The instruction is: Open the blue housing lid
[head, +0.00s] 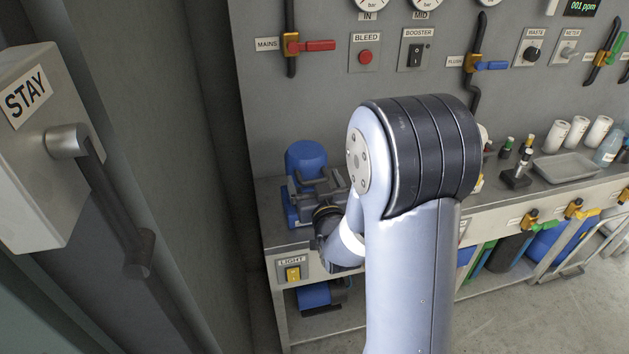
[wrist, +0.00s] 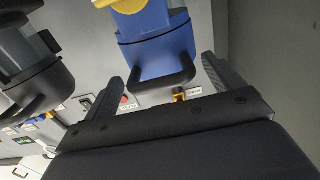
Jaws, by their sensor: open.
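A blue housing (wrist: 158,55) with a black bar handle (wrist: 166,82) fills the upper middle of the wrist view. A yellow part (wrist: 120,3) sits at its top. My gripper (wrist: 170,58) is open, its two fingers on either side of the housing and handle, with nothing gripped. I cannot tell whether the fingers touch it. In the head view a blue rounded body (head: 306,160) stands on the left end of the bench, partly behind my gripper and arm. I cannot tell which part is the lid.
A grey housing with a black handle (wrist: 38,85) is left of the blue one in the wrist view. The bench (head: 490,218) holds a tray (head: 566,166) and white bottles. A wall panel with valves is behind. A STAY box (head: 40,140) with a lever is at left.

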